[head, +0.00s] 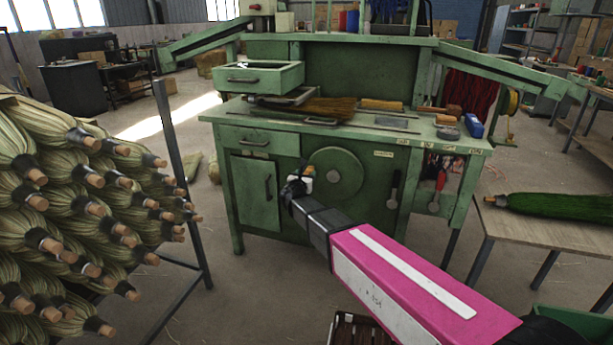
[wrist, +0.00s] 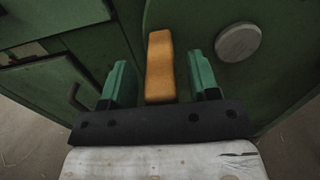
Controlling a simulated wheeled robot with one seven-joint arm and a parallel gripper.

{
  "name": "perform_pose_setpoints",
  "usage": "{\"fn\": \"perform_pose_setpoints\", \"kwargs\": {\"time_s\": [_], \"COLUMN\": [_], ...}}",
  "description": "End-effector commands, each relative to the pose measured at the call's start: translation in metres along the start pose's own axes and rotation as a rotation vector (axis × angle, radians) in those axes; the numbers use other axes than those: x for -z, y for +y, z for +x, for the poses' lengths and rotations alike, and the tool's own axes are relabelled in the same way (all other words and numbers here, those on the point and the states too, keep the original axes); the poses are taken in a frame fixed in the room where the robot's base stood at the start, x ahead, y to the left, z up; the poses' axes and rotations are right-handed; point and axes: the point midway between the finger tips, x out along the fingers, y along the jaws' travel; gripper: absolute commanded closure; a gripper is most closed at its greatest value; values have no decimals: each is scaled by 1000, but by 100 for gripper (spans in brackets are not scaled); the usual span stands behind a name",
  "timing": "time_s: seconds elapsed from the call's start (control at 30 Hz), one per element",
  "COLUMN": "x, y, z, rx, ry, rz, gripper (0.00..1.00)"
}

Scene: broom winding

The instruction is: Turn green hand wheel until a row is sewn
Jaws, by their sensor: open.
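The green hand wheel (head: 341,172) is a round disc on the front of the green workbench, right of a cabinet door. In the wrist view the wheel's green face (wrist: 285,75) fills the right side, with a round grey hub (wrist: 238,42). An orange-yellow handle (wrist: 160,66) stands out between the two green fingers of my gripper (wrist: 158,82). My gripper is open, with a gap on each side of the handle. In the head view my gripper (head: 297,184) is at the wheel's left edge, and my arm hides part of the lower bench.
The green workbench (head: 290,134) carries a straw broom head (head: 318,109), a blue block (head: 474,126) and tools. An open drawer (head: 262,78) juts out above. A rack of broom bundles (head: 75,205) stands at the left. A table (head: 540,225) with a green bundle stands at the right.

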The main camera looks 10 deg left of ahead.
Motion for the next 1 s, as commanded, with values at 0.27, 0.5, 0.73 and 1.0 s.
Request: {"fn": "perform_pose_setpoints", "kwargs": {"time_s": [0.27, 0.5, 0.73, 1.0], "x": [0, 0, 0, 9], "y": [0, 0, 0, 1], "z": [6, 6, 6, 6], "rx": [0, 0, 0, 0], "ry": [0, 0, 1, 2], "rz": [0, 0, -3, -80], "gripper": [45, 84, 100, 100]}}
